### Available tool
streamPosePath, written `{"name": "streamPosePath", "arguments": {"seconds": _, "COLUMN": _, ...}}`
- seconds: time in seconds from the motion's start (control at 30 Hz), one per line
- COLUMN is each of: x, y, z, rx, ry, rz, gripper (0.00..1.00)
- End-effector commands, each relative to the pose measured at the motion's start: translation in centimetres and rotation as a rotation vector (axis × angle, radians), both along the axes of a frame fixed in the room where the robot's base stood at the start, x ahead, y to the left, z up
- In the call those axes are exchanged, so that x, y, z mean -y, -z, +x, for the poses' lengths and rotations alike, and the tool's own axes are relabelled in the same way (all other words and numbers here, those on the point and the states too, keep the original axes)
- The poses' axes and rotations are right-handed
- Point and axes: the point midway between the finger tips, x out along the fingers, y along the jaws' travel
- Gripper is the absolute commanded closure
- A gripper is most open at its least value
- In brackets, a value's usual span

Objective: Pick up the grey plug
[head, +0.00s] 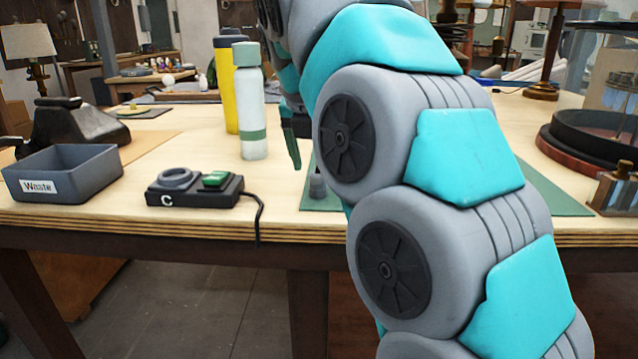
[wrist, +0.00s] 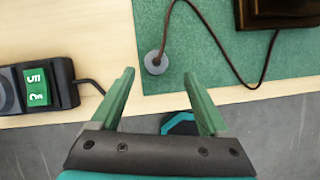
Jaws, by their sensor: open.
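The grey plug (wrist: 155,62) shows in the wrist view as a round grey piece near the left edge of a green mat (wrist: 205,82). A brown cord (wrist: 221,45) runs from it. In the head view a small grey upright piece (head: 317,184), likely the same plug, stands on the mat, partly beside my arm. My gripper (wrist: 159,74) is open and empty, its green fingers spread to either side of the plug's place in the picture. The plug appears beyond the fingertips; the height gap is unclear. In the head view a green finger (head: 290,142) hangs behind my arm.
A black box marked C (head: 195,192) with a green switch (wrist: 38,90) lies left, its cord hanging over the table edge. A grey Waste bin (head: 65,172) is further left. A pale green bottle (head: 250,105) and a yellow one (head: 226,85) stand behind. A dark base (wrist: 282,12) is on the mat.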

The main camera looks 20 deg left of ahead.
Motion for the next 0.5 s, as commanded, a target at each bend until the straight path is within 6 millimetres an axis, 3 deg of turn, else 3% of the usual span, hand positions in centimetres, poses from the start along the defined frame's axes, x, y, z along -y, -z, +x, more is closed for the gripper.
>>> {"name": "streamPosePath", "arguments": {"seconds": 0.23, "x": -0.3, "y": 1.4, "z": 0.7, "rx": -0.002, "ry": -0.001, "rz": -0.002, "gripper": 0.21}}
{"name": "streamPosePath", "arguments": {"seconds": 0.5, "x": -0.7, "y": 4.5, "z": 2.5, "rx": -0.002, "ry": -0.001, "rz": -0.003, "gripper": 0.21}}
